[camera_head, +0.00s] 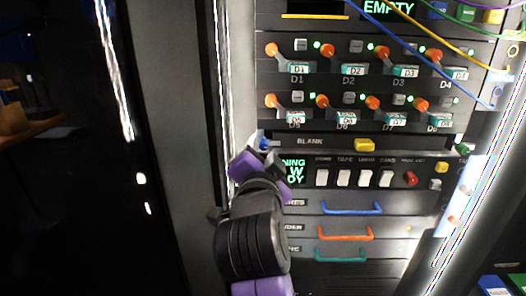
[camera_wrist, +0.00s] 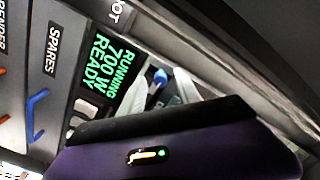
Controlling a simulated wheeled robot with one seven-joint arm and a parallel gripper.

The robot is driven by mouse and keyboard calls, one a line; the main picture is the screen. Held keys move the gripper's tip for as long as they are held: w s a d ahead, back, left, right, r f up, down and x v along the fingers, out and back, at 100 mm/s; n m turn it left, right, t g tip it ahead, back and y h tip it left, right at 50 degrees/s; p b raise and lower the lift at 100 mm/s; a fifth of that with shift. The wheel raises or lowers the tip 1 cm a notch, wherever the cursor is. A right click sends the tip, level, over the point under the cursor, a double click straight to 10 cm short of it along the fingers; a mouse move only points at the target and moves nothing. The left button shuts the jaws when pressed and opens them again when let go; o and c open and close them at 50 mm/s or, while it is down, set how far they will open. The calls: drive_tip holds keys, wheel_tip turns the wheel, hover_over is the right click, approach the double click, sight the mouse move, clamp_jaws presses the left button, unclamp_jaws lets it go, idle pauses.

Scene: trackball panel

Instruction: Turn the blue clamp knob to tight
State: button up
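The blue clamp knob (camera_head: 263,144) is at the left edge of the rack panel, beside the BLANK strip. It also shows in the wrist view (camera_wrist: 160,76), near the tips of my grey fingers. My gripper (camera_head: 266,157) is just below and in front of the knob in the head view. In the wrist view my gripper (camera_wrist: 162,84) has its fingers apart, with a gap between them, and the knob shows at the far end of that gap. I cannot tell whether either finger touches it. The knob's base and markings are hidden or too small to read.
A green display (camera_wrist: 108,62) reading RUNNING 700 W READY is close beside the fingers. White switches (camera_head: 344,178), a red button (camera_head: 411,178) and a yellow block (camera_head: 365,145) are to the right. Drawers with blue (camera_head: 351,209), orange and teal handles are below. A dark upright post borders the left.

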drive_tip(key=s+p, duration=0.2)
drive_tip(key=s, duration=0.5)
drive_tip(key=shift+s, duration=0.4)
